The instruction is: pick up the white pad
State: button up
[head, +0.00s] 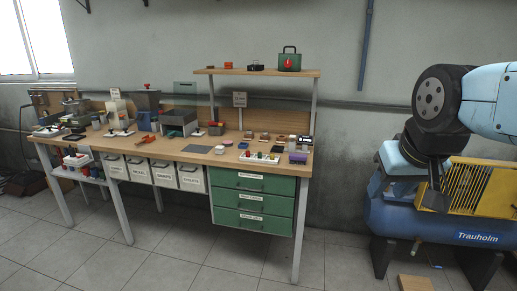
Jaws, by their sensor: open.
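A small pale, roundish flat thing (219,149), which looks like the white pad, lies on the wooden top of the workbench (190,152), near its front edge. It is small in the picture, so I cannot be sure of its shape. My gripper (433,185) hangs at the right, in front of the blue compressor, far from the bench and apart from the pad. It is open, with nothing seen between its dark fingers.
A white strip with coloured knobs (259,157) lies right of the pale thing. Green drawers (252,202) stand below. The blue compressor (470,222) stands right. Tiled floor (180,262) before the bench is clear.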

aim_at(219, 150)
jog(key=z, duration=0.1)
jog(key=i, duration=1.25)
jog(key=u, duration=1.7)
jog(key=i, duration=1.25)
jog(key=z, duration=1.55)
